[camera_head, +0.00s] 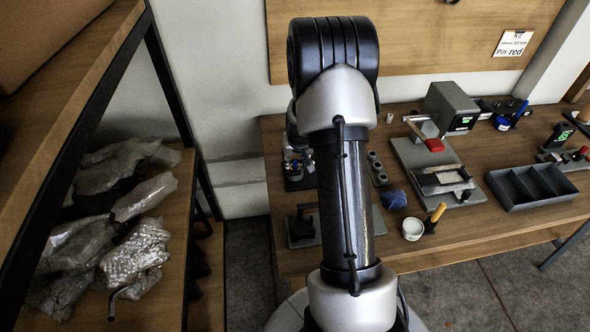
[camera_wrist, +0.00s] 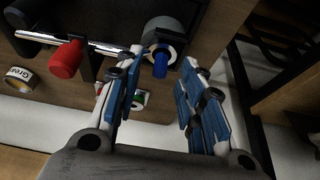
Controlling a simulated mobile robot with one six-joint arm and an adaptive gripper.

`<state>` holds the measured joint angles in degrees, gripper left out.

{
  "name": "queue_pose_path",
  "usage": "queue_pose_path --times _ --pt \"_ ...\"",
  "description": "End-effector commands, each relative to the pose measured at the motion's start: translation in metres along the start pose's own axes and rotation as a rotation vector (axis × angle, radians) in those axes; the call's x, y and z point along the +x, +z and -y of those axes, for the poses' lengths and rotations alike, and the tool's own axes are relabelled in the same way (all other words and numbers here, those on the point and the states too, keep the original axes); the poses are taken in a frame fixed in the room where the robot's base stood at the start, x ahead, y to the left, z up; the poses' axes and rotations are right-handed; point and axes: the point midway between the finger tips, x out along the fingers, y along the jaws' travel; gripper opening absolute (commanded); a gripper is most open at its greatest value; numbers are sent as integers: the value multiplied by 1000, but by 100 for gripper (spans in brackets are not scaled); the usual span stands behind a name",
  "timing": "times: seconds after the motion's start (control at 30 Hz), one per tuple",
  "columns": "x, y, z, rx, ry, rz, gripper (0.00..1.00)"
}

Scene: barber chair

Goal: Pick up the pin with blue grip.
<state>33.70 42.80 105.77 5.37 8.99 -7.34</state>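In the wrist view a short blue cylinder (camera_wrist: 161,65), which looks like the blue grip of the pin, stands end-on in a pale ring in front of a round grey part (camera_wrist: 166,36). The pin's shaft is not visible. My gripper (camera_wrist: 158,72) is open, with its two blue-padded fingers apart to the left and right. The blue grip shows between and just beyond the fingertips, and I cannot tell whether anything touches it. In the head view my arm hides most of the gripper, and I cannot make out the pin there.
In the head view the wooden table (camera_head: 490,225) holds a grey machine (camera_head: 448,105), a divided dark tray (camera_head: 530,187) and a white cup (camera_head: 412,229). A shelf rack (camera_head: 165,215) stands left.

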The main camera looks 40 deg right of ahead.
Motion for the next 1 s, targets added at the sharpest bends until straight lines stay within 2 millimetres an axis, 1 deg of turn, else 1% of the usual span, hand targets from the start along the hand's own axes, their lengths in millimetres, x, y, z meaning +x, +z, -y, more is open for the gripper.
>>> queue_pose_path --times 0.07,0.27,0.8,1.0 --pt "3 0 0 0 0 0 36" --pt "2 0 0 0 0 0 35" --pt "2 0 0 0 0 0 0" --pt "2 0 0 0 0 0 0"
